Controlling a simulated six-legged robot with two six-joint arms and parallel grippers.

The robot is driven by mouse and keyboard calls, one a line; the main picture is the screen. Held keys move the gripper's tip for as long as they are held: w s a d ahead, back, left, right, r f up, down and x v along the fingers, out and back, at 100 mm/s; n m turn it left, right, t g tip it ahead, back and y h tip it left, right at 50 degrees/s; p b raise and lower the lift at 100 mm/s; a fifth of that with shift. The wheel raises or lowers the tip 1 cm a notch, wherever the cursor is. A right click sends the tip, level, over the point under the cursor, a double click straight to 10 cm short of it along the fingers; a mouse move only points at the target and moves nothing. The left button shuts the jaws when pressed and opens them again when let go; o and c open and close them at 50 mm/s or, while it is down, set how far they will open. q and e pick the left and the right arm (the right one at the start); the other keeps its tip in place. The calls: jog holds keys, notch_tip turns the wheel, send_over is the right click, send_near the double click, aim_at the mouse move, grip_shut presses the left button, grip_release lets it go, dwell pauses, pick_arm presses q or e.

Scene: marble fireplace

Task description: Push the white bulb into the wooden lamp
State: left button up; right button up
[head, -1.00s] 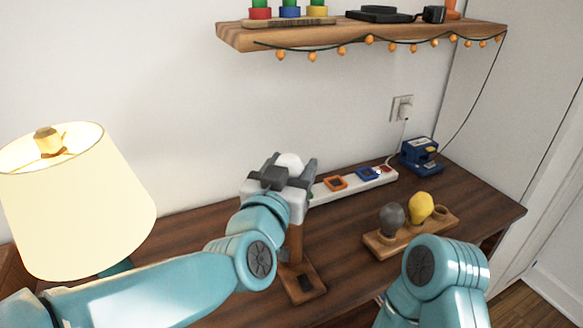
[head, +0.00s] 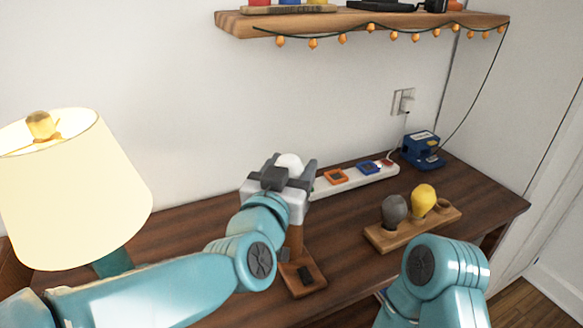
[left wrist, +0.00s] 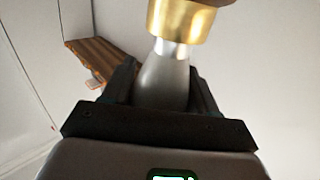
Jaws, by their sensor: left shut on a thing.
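The wooden lamp stands on the dark desk; its square base (head: 314,268) and part of its post (head: 295,238) show below my left gripper in the head view. My left gripper (head: 284,174) is shut on the white bulb (head: 289,161), whose rounded top shows between the fingers. In the left wrist view, the gripper (left wrist: 162,92) holds the bulb (left wrist: 160,78) by its glass. The bulb's silver cap meets a brass socket (left wrist: 180,20); how deep it sits I cannot tell. My right arm shows at lower right, but its gripper is out of view.
A wooden holder (head: 385,242) carries a grey bulb (head: 395,208) and a yellow bulb (head: 424,198). A white power strip (head: 353,178) and a blue device (head: 422,150) lie behind. A lit shaded lamp (head: 75,195) stands left. A shelf with string lights (head: 360,22) hangs above.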

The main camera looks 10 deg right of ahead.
pick_arm(q)
jog(key=shift+f+b, duration=0.35)
jog(key=shift+f, duration=0.15)
jog(key=o, duration=1.2)
jog(key=v, duration=1.6)
jog(key=shift+p, duration=0.45)
jog(key=shift+s+a, duration=0.1)
jog(key=shift+s, duration=0.05)
